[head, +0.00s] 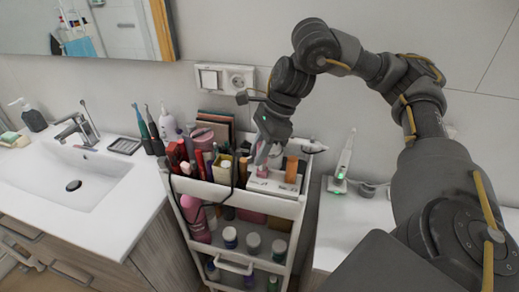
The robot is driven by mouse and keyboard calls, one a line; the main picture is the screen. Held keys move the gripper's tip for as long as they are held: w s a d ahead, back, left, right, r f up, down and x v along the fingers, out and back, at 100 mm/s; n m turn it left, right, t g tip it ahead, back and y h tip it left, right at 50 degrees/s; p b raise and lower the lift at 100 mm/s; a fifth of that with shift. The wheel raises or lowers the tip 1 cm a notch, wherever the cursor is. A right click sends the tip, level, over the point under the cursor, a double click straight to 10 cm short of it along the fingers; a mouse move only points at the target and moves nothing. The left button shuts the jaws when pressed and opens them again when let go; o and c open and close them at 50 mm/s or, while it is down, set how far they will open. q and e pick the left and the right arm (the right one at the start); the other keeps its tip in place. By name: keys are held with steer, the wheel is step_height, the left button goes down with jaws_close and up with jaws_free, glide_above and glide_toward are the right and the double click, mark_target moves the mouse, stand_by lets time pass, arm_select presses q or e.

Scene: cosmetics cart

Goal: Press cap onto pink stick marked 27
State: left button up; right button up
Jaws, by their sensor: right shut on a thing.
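My right gripper (266,158) points down over the white holder (266,187) on the cart's top, at its right part. It is shut on a small pinkish piece, which looks like the cap; the fingers hide most of it. A pink stick (262,172) stands in the holder right under the fingertips. Whether the cap touches the stick is too small to tell. No number 27 can be read. My left gripper is not in view.
An orange-brown stick (291,169) stands in the holder just right of the gripper. Several cosmetics crowd the cart's (240,196) left part. A sink (75,180) is at left; a white electric toothbrush (344,160) stands on the right counter. A wall socket (238,79) is behind.

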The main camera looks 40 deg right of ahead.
steer(key=shift+f+b, duration=0.65)
steer(key=shift+f, duration=0.65)
stand_by(1.0)
stand_by(0.4)
steer(key=o, duration=1.5)
steer(key=shift+r, duration=0.1)
step_height(320, 180, up, 8)
steer(key=p, duration=0.8)
steer(key=shift+p, duration=0.4)
jaws_close()
